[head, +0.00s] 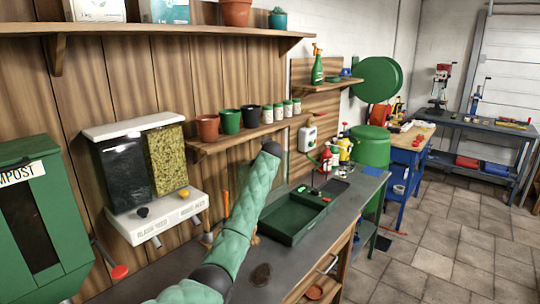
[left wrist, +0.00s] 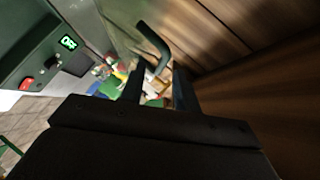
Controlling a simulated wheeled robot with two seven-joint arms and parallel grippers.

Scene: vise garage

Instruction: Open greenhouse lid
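The greenhouse appears to be the dark green tray-like box (head: 292,218) on the grey workbench; a clear lid cannot be made out in the head view. In the left wrist view, its green housing (left wrist: 30,45) has a lit display and a red button. A dark bent handle (left wrist: 155,45) shows just beyond my left gripper (left wrist: 157,75), beside a pale, see-through-looking panel (left wrist: 125,25). The gripper's two dark fingers are apart, with the handle's lower end near the gap; contact cannot be told. In the head view, my green-sleeved left arm reaches up past the box and its fingertips are hidden.
A wooden wall stands behind the workbench (head: 140,282). A small shelf (head: 245,137) holds pots and jars above the box. Bottles (head: 335,155) stand beyond the box. Open tiled floor lies at right.

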